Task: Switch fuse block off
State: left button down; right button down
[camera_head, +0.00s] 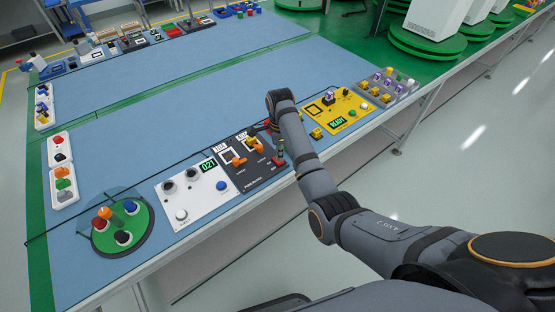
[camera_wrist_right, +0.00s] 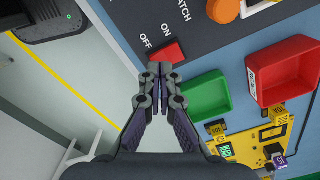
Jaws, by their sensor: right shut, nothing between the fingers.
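A dark control panel (camera_head: 262,178) stands near the table's front edge. It has orange controls and a red switch (camera_head: 278,161). In the right wrist view, the dark panel (camera_wrist_right: 120,18) carries the labels ON and OFF beside the red switch (camera_wrist_right: 170,52). I cannot read "fuse block" on it. My right gripper (camera_head: 281,152) is shut and empty, pointing down over the switch end of the panel. In the wrist view its fingertips (camera_wrist_right: 155,68) are together just below the red switch and overlap its lower edge; I cannot tell whether they touch it. My left gripper is not in view.
A white panel (camera_head: 208,200) stands left of the dark panel, and a yellow panel (camera_head: 345,122) stands to its right. Green (camera_wrist_right: 208,95) and red (camera_wrist_right: 283,70) bins lie close to the gripper. The blue tabletop (camera_head: 190,110) behind is mostly clear.

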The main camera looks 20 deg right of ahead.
aim_at(280, 162)
jog(key=shift+f, duration=0.9)
dwell(0.3)
jog(key=shift+r, duration=0.1)
notch_tip(280, 162, up, 7)
jog(key=p, duration=0.8)
jog(key=shift+p, duration=0.3)
jog(key=shift+f, duration=0.2)
